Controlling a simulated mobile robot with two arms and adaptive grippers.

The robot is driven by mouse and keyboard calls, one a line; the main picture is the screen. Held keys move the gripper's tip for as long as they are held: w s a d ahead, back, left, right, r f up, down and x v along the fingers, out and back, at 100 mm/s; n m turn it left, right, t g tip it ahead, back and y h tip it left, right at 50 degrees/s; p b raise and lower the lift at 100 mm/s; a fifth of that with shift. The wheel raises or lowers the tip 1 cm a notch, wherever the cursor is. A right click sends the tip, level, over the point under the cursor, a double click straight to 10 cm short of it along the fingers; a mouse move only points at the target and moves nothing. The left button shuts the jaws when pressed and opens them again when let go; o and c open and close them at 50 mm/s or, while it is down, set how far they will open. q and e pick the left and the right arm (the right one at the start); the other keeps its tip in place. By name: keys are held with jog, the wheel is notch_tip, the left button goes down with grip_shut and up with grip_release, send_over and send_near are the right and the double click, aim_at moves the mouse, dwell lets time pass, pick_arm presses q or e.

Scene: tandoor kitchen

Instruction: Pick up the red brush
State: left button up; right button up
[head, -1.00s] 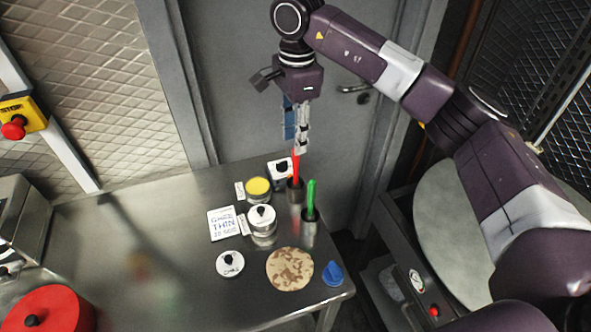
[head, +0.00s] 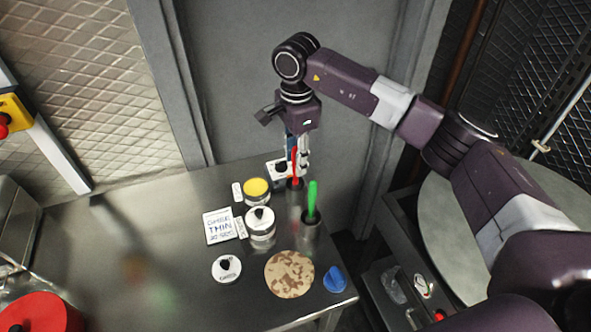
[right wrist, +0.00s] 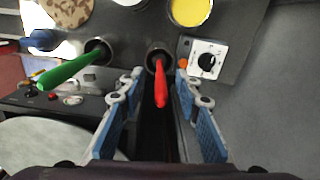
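The red brush (head: 295,163) stands upright in a metal cup (head: 295,190) near the back right edge of the steel table, its handle pointing up. My right gripper (head: 299,168) is above the cup with its fingers down at the handle. In the right wrist view the red brush (right wrist: 160,85) lies between the two spread, blue-padded fingers of my right gripper (right wrist: 158,82), with gaps visible on both sides. My left gripper is out of view.
A green brush (head: 312,200) stands in a second metal cup (head: 310,234) in front. A yellow-topped tin (head: 257,187), a lidded pot (head: 261,222), a white dial box (head: 277,170), a flatbread (head: 289,274) and a blue knob (head: 335,279) are close by. The table's left middle is clear.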

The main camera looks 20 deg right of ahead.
notch_tip(320, 180, down, 2)
jog(key=shift+w+f, duration=0.1)
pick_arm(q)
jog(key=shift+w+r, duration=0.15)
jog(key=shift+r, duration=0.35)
pick_arm(e)
grip_shut()
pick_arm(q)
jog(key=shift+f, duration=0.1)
pick_arm(e)
jog(key=shift+r, duration=0.25)
